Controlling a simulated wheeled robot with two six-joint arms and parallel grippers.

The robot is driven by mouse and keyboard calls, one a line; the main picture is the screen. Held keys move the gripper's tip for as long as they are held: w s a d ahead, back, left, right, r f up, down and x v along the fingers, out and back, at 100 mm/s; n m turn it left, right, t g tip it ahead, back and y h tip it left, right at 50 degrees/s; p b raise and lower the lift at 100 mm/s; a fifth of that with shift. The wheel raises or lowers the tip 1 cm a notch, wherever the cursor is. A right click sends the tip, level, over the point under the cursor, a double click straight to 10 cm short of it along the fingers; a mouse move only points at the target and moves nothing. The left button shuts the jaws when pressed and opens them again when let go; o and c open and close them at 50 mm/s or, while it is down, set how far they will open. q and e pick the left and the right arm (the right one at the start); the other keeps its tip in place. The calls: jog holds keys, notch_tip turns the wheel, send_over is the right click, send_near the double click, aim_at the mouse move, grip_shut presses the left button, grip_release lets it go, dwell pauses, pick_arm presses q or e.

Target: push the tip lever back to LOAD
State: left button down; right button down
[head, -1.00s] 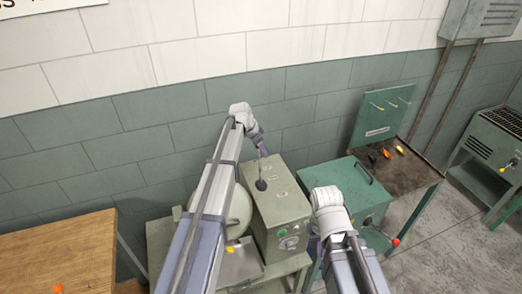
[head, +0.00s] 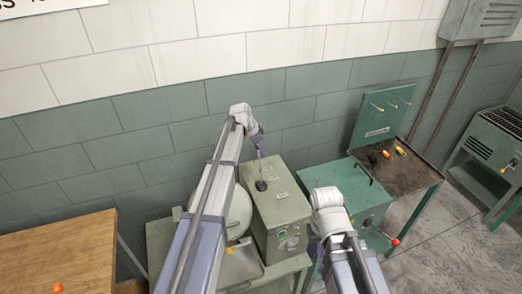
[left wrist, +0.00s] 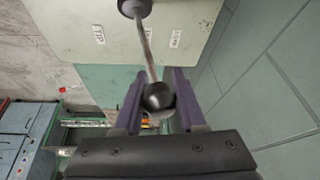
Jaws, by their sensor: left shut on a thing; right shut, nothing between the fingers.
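The tip lever is a thin metal rod with a black ball knob (left wrist: 158,97), rising from a dark round boot (head: 261,185) on top of the grey-green coiler box (head: 280,203). In the left wrist view the rod slants slightly right from boot to knob, between a TIP label (left wrist: 98,34) at left and another label (left wrist: 175,38) at right, which is hard to read. My left gripper (head: 258,145) is shut on the lever near its knob. My right gripper (head: 314,236) is shut and empty, mostly hidden beside its wrist, right of the box.
A green box with a handle (head: 352,183) stands to the right, near my right wrist. Beyond it is a dark bench (head: 421,168) with small coloured items. A wooden table (head: 65,250) is at the left. The tiled wall (head: 150,125) rises close behind.

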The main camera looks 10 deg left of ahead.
pick_arm(q)
jog(key=shift+w, duration=0.1)
dwell(0.4)
jog(key=w+a+f+g+h+b, duration=0.1)
jog(key=w+a+f+g+b, duration=0.1)
jog(key=w+a, duration=0.1)
jog(key=shift+w+f+n+b, duration=0.25)
jog(key=shift+w+n+b, duration=0.05)
jog(key=shift+w, duration=0.5)
jog(key=shift+a, duration=0.15)
jog(key=shift+c, duration=2.4)
grip_release()
jog(key=shift+r, duration=0.15)
jog(key=w+p+v, duration=0.1)
jog(key=p+v, duration=0.6)
jog(key=shift+s+a+r, duration=0.2)
jog(key=shift+s+a, duration=0.05)
jog(key=shift+s, duration=0.2)
